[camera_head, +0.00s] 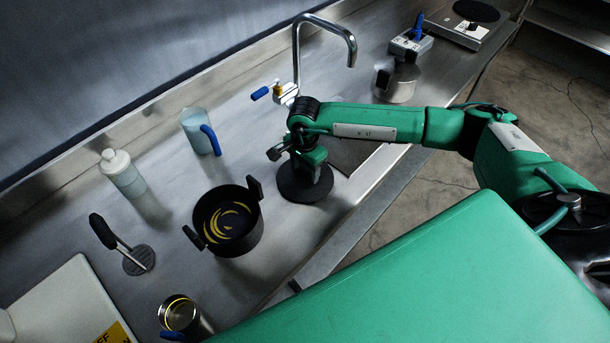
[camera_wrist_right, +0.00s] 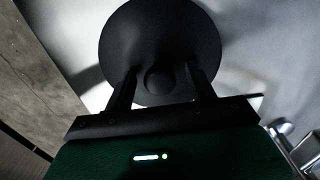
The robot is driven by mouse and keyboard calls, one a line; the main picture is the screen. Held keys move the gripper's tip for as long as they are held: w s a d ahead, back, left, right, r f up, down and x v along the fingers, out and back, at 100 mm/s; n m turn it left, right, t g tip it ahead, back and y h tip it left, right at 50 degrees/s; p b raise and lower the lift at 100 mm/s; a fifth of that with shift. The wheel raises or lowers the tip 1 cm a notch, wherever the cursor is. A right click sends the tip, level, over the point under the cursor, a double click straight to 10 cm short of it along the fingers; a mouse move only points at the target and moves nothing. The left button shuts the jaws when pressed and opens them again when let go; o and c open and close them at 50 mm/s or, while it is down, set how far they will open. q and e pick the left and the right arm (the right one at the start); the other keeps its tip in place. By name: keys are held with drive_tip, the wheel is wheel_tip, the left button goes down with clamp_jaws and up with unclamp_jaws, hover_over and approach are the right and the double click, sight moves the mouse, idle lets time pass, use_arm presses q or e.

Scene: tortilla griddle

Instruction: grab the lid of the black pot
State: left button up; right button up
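The black pot (camera_head: 212,236) stands uncovered on the steel counter, with yellow curved marks visible inside. Its round black lid (camera_head: 304,192) is apart from it, to its right, and appears to lie on the counter beside the sink. My right gripper (camera_head: 312,172) is directly above the lid, pointing down. In the right wrist view, the lid (camera_wrist_right: 160,35) fills the upper middle and its round knob (camera_wrist_right: 160,80) sits between my two fingers. The fingers are open, with a visible gap on each side of the knob. My left gripper is not in view.
A metal cup (camera_head: 182,316) is in front. The faucet (camera_head: 325,28) rises behind my right arm. A kettle (camera_head: 398,84) stands farther right.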

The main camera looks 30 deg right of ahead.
drive_tip(key=c, duration=1)
drive_tip(key=shift+c, duration=0.2)
drive_tip(key=shift+r, duration=0.15)
